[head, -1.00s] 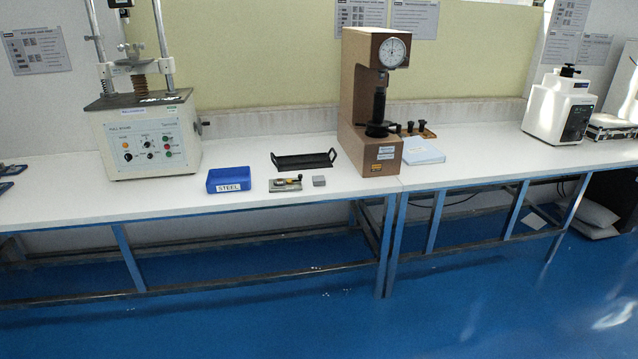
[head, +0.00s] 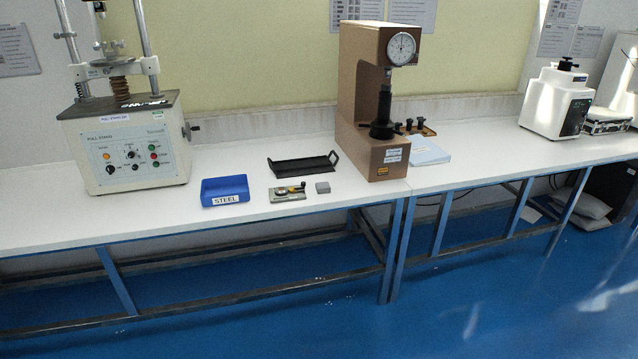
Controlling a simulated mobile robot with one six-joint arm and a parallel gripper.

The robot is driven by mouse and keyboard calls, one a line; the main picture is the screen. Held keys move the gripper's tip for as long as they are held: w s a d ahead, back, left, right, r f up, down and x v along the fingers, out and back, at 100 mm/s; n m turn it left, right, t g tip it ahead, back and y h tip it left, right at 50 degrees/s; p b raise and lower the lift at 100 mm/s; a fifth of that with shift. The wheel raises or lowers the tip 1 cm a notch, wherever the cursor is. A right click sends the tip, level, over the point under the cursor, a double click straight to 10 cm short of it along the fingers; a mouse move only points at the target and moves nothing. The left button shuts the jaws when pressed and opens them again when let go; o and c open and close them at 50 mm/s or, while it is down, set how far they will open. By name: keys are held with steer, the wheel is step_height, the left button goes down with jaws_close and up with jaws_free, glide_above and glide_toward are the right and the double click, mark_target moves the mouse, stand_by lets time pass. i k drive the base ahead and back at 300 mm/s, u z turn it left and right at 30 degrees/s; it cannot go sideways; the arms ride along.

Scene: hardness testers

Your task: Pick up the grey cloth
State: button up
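A small grey square piece (head: 322,187) lies on the white bench near its front edge. It could be the grey cloth, folded, but it is too small to tell cloth from a block. It lies just right of a small metal fixture with a dark lever (head: 288,193), with a narrow gap between them. My gripper is not in view, and nothing touches the grey piece.
A blue STEEL bin (head: 225,191), a black handled tray (head: 303,164) and a brown hardness tester (head: 374,100) surround it on the white bench (head: 270,225). A pull-stand machine (head: 132,145) stands left. A pale blue pad (head: 428,151) lies right. Blue floor in front is open.

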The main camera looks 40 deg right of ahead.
mark_target(321, 187)
steer(key=z, duration=0.1)
steer(key=i, duration=1.25)
steer(key=u, duration=0.3)
